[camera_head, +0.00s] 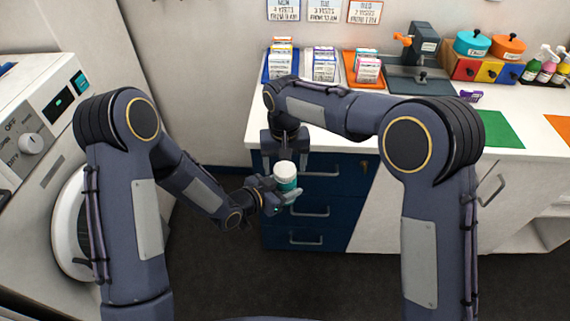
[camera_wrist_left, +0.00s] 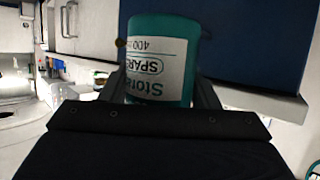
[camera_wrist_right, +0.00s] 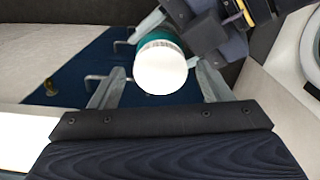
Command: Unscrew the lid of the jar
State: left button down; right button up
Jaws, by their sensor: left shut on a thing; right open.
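The jar (camera_head: 288,184) is teal with a white lid (camera_head: 284,169) and is held upright in the air in front of the blue drawers. My left gripper (camera_head: 281,195) is shut on the jar's body. In the left wrist view the jar's label (camera_wrist_left: 155,68) shows upside down between the fingers. My right gripper (camera_head: 284,147) is above the jar, pointing down. In the right wrist view my right gripper (camera_wrist_right: 160,85) is open, with its fingers on either side of the white lid (camera_wrist_right: 160,68) and visible gaps beside it.
Behind is a white counter (camera_head: 400,135) with blue drawers (camera_head: 335,178). On it are trays of small boxes (camera_head: 324,66), a grey device (camera_head: 418,72), colored canisters (camera_head: 472,43) and bottles (camera_head: 545,65). A white washing machine (camera_head: 45,140) stands at the left.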

notch_tip(320, 180, up, 4)
jog(key=shift+c, duration=0.3)
jog(key=shift+r+m, duration=0.9)
jog(key=shift+r, duration=0.7)
jog(key=shift+f, duration=3.85)
jog(key=shift+c, duration=0.4)
jog(key=c, duration=0.9)
jog(key=o, duration=1)
jog(key=shift+o, duration=0.2)
notch_tip(320, 180, up, 8)
jog(key=shift+a+f, duration=0.1)
jog(key=shift+c, duration=0.3)
jog(key=shift+f, duration=3.9)
